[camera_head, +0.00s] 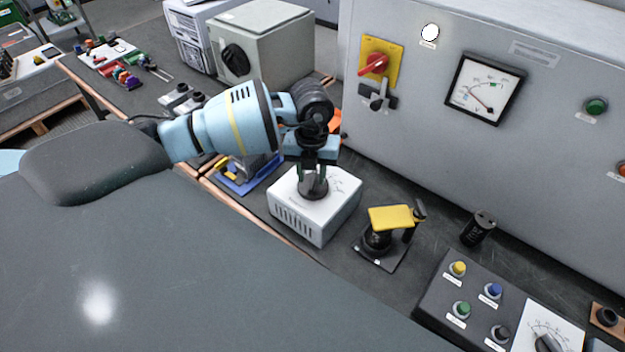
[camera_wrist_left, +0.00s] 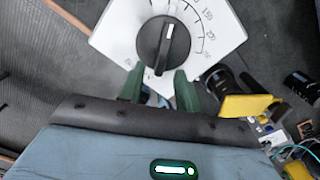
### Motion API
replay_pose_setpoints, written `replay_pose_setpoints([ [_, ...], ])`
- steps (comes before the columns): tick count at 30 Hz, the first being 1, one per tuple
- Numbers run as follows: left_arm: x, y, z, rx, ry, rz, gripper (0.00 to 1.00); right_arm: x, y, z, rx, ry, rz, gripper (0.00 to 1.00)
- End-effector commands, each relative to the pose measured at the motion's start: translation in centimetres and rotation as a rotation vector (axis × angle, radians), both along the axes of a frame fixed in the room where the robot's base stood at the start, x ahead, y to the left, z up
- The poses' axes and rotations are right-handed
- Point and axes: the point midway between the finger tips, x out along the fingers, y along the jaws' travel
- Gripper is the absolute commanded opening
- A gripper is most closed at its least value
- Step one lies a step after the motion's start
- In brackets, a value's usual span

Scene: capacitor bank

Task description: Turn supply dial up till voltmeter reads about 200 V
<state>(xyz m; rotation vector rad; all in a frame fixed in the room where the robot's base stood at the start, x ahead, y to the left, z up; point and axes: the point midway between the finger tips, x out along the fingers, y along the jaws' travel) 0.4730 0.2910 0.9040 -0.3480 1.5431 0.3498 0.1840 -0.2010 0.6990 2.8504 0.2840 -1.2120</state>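The supply is a white box (camera_head: 296,217) with a round black dial (camera_head: 314,184) on top. In the left wrist view the dial (camera_wrist_left: 163,45) has a raised bar with a white line pointing up, slightly right; a printed scale (camera_wrist_left: 207,25) lies to its right. My left gripper (camera_head: 313,172) is over the dial, pointing down. Its two green fingers (camera_wrist_left: 159,80) stand apart on either side of the bar's near end, with a visible gap; contact is unclear. The voltmeter (camera_head: 484,88) is on the grey cabinet, its needle towards the upper left; its numbers are too small to read. My right gripper is not seen.
A yellow-topped black device (camera_head: 391,218) stands just right of the supply, with a black cylinder (camera_head: 478,228) beyond. A button panel (camera_head: 462,310) is at lower right. A grey box (camera_head: 262,45) stands behind my left arm. The cabinet (camera_head: 430,120) bounds the bench's back.

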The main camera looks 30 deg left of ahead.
Motion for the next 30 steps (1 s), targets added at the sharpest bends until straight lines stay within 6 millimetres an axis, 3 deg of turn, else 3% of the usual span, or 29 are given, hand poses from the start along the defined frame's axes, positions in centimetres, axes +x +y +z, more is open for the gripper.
replay_pose_setpoints([
  [6, 0.0, -0.1, -2.4, -0.001, 0.002, 0.0, 0.34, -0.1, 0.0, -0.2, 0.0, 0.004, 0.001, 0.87],
  [17, 0.0, -0.1, -2.9, -0.001, 0.0, -0.001, 0.34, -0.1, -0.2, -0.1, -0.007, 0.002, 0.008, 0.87],
  [25, 0.0, -0.1, -2.9, -0.001, 0.0, -0.001, 0.0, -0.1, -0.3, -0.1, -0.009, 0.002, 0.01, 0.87],
  [30, 0.0, 0.0, -2.8, -0.001, 0.0, -0.006, 0.0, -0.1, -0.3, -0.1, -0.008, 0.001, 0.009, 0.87],
])
